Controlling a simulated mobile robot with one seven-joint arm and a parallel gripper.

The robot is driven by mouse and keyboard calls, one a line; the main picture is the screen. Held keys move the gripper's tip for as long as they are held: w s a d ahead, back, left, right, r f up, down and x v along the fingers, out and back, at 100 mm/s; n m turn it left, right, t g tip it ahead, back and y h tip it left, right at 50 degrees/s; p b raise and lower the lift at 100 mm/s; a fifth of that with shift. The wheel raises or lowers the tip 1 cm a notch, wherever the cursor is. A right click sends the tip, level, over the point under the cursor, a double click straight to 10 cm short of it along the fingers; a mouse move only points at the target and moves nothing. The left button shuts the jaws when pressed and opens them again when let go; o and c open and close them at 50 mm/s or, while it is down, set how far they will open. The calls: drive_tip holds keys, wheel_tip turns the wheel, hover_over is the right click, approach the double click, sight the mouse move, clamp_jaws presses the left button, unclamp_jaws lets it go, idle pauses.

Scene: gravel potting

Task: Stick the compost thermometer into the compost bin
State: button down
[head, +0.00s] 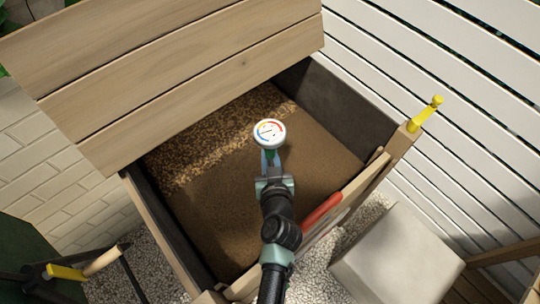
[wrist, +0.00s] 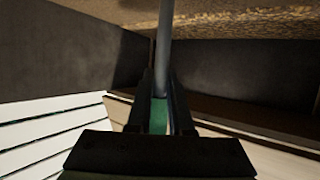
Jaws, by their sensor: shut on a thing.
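The compost bin (head: 340,108) is a wooden box with dark inner walls, and brown compost (head: 215,210) fills its lower part. The compost thermometer has a round white dial (head: 270,133) with coloured bands, facing up in the head view. My gripper (head: 270,165) is over the bin, just below the dial in the picture, shut on the thermometer. In the wrist view the grey stem (wrist: 164,50) runs from between my gripper's fingers (wrist: 161,105) toward the compost. A green part (wrist: 159,115) shows between the fingers. I cannot tell whether the stem's tip touches the compost.
The bin's plank lid (head: 180,70) is open at the back left. A red handle (head: 322,212) lies along the front right edge, and a yellow-handled thing (head: 427,113) stands at the right corner. A pale block (head: 397,262) is at the lower right.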

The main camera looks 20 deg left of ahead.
drive_tip(key=shift+f, duration=0.1)
drive_tip(key=c, duration=0.7)
unclamp_jaws()
drive_tip(key=shift+c, duration=0.2)
drive_tip(key=shift+o, duration=0.3)
drive_tip(key=o, duration=0.4)
drive_tip(key=shift+p+v, duration=0.3)
drive_tip(key=shift+v, duration=2.15)
drive_tip(key=shift+s+d, duration=0.25)
drive_tip(key=shift+s, duration=0.35)
drive_tip(key=v, duration=0.4)
drive_tip(key=shift+r, duration=0.2)
